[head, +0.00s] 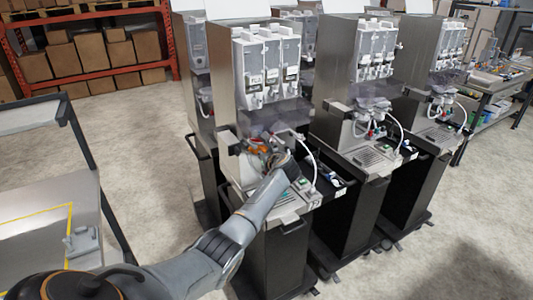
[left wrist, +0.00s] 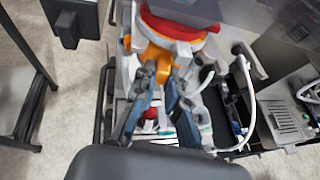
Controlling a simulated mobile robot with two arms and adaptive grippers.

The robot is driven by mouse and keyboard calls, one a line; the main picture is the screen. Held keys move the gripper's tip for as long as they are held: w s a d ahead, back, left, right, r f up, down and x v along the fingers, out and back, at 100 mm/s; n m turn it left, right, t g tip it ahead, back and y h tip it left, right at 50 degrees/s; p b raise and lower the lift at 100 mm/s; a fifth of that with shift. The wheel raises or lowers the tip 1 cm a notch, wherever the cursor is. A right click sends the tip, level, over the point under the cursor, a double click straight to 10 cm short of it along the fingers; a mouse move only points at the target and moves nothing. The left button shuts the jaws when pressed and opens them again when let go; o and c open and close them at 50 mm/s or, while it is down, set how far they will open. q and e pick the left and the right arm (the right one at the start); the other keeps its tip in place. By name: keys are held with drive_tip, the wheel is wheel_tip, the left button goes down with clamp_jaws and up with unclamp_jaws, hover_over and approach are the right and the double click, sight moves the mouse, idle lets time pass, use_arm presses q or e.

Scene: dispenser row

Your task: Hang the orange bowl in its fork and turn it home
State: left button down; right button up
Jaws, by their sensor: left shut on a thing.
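The orange bowl (left wrist: 160,48) is at the top of the left wrist view, with a red ring (left wrist: 172,25) on it and a clear grey part above. In the head view a little orange of the bowl (head: 248,144) shows at the front of the nearest dispenser (head: 268,72). My left gripper (left wrist: 157,72) is shut on the lower orange part of the bowl. In the head view my left gripper (head: 264,157) covers much of the bowl and the area around it. I cannot tell whether the bowl sits in its fork, which is not clearly visible. My right gripper is not in view.
More dispensers (head: 375,55) stand in a row to the right on dark cabinets. A white hose (head: 312,150) curves close on the right of my gripper. A table (head: 45,225) with a yellow line is at the left. Open floor (head: 140,130) lies between it and the row.

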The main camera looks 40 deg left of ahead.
use_arm(q)
drive_tip(key=shift+s+a+m+t, duration=0.15)
drive_tip(key=shift+a+m+t, duration=0.05)
drive_tip(key=shift+m+t, duration=0.1)
drive_tip(key=shift+s+m+t+h, duration=0.1)
drive_tip(key=shift+m+t+h, duration=0.2)
drive_tip(key=shift+h, duration=0.2)
drive_tip(key=shift+s+a, duration=0.1)
drive_tip(key=shift+a, duration=0.05)
drive_tip(key=shift+s+a+m+t+h, duration=0.25)
drive_tip(key=shift+m+t+h, duration=0.45)
drive_tip(key=shift+m, duration=0.2)
